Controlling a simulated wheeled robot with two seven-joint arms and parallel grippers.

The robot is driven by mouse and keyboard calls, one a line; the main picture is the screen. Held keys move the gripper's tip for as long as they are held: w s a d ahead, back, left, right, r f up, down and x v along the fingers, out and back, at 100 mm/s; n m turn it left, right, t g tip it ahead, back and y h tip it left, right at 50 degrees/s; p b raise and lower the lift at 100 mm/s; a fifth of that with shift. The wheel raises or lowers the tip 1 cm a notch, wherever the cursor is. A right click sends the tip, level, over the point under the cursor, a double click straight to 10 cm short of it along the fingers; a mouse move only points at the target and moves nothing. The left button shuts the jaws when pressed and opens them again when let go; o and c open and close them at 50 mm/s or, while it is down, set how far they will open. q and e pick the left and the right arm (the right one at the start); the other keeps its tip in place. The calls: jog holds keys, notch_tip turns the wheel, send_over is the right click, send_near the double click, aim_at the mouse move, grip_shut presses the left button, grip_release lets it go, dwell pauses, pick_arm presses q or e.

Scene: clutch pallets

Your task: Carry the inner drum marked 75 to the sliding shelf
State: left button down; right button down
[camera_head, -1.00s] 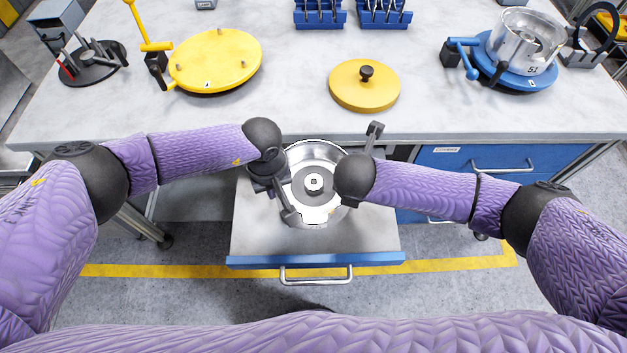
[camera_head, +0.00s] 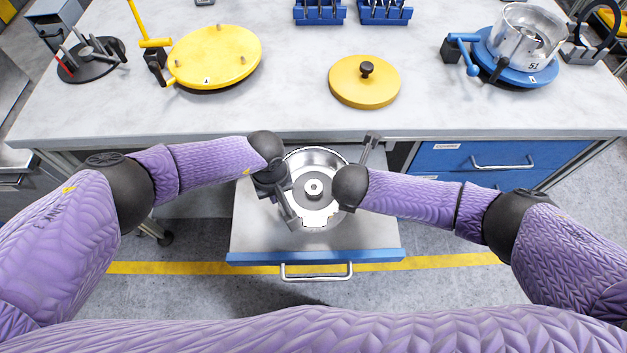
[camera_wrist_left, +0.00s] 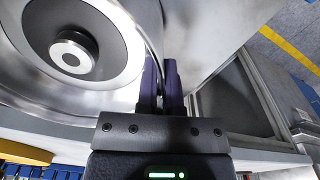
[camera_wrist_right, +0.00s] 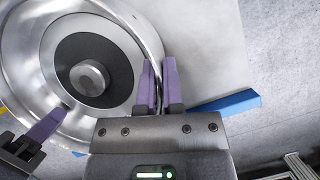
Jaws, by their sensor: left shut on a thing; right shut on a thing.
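The inner drum (camera_head: 325,160) is a shiny metal ring with a dark centre and a pale hub. Its number does not show. It is over the pulled-out sliding shelf (camera_head: 365,235), a grey tray with a blue front; I cannot tell whether it touches. My left gripper (camera_head: 289,212) is shut on the drum's left rim; its fingers pinch the wall in the left wrist view (camera_wrist_left: 160,85). My right gripper is shut on the opposite rim, as the right wrist view shows (camera_wrist_right: 160,85); in the head view my wrist hides its fingertips.
The worktable (camera_head: 300,110) behind holds a yellow round plate (camera_head: 215,58), a yellow lid with a black knob (camera_head: 364,82) and a blue fixture (camera_head: 517,72) with another metal drum marked 51 (camera_head: 528,38). Blue drawers (camera_head: 480,160) stand right of the shelf.

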pick_arm(q)
jog(key=shift+a+f, duration=0.15)
jog(key=shift+f, duration=0.05)
pick_arm(e)
jog(key=shift+d+f, duration=0.2)
jog(key=shift+f, duration=0.05)
pick_arm(q)
jog(key=c, duration=1.1)
grip_release()
pick_arm(e)
jog(key=c, duration=1.1)
grip_release()
pick_arm(q)
jog(key=shift+o, duration=1.3)
pick_arm(e)
jog(key=shift+o, duration=1.3)
pick_arm(q)
jog(key=shift+o, duration=0.3)
pick_arm(e)
jog(key=shift+o, duration=0.4)
jog(key=shift+a, duration=0.1)
